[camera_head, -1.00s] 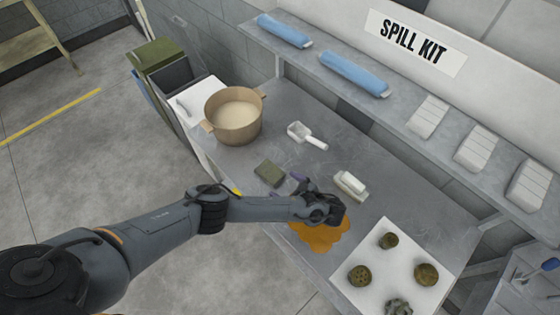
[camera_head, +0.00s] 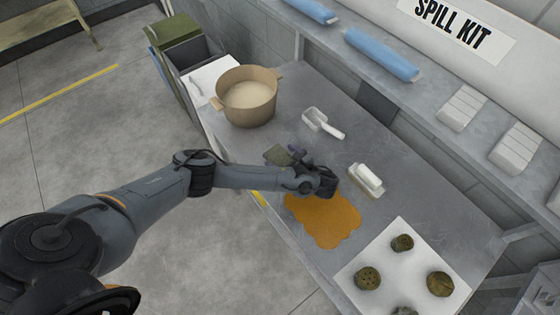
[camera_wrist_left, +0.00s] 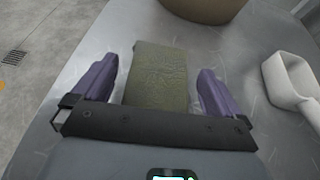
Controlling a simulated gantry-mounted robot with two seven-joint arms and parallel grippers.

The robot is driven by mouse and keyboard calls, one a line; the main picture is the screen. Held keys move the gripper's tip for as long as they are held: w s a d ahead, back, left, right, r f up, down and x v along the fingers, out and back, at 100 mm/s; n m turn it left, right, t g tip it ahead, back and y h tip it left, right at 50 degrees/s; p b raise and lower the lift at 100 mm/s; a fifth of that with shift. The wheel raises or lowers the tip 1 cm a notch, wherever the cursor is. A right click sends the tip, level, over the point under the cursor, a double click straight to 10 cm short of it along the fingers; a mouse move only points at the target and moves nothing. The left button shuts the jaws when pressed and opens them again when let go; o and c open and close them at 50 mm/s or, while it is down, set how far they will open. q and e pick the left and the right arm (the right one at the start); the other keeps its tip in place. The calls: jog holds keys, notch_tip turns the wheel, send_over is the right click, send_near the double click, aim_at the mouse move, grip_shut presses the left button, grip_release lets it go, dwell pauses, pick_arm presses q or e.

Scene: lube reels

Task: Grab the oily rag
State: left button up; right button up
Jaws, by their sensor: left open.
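The oily rag is a folded olive-green cloth (camera_head: 277,156) lying on the grey metal bench, left of the orange spill in the head view. In the left wrist view the rag (camera_wrist_left: 160,76) lies flat between the two purple fingers. My left gripper (camera_wrist_left: 158,66) is open, with one finger on each side of the rag and a gap on both sides. In the head view my left gripper (camera_head: 293,153) is over the rag and hides part of it. My right gripper is not in view.
An orange spill (camera_head: 322,218) spreads on the bench (camera_head: 400,203). A tan pot (camera_head: 247,97), a white scoop (camera_head: 322,122) and a white brush (camera_head: 367,180) stand around. A white mat (camera_head: 375,248) holds several oily parts. A shelf with blue rolls (camera_head: 382,55) runs behind.

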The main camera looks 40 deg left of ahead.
pick_arm(q)
jog(key=shift+x, duration=1.15)
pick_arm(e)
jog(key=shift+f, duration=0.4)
pick_arm(q)
jog(key=shift+c, duration=0.2)
jog(key=c, duration=1)
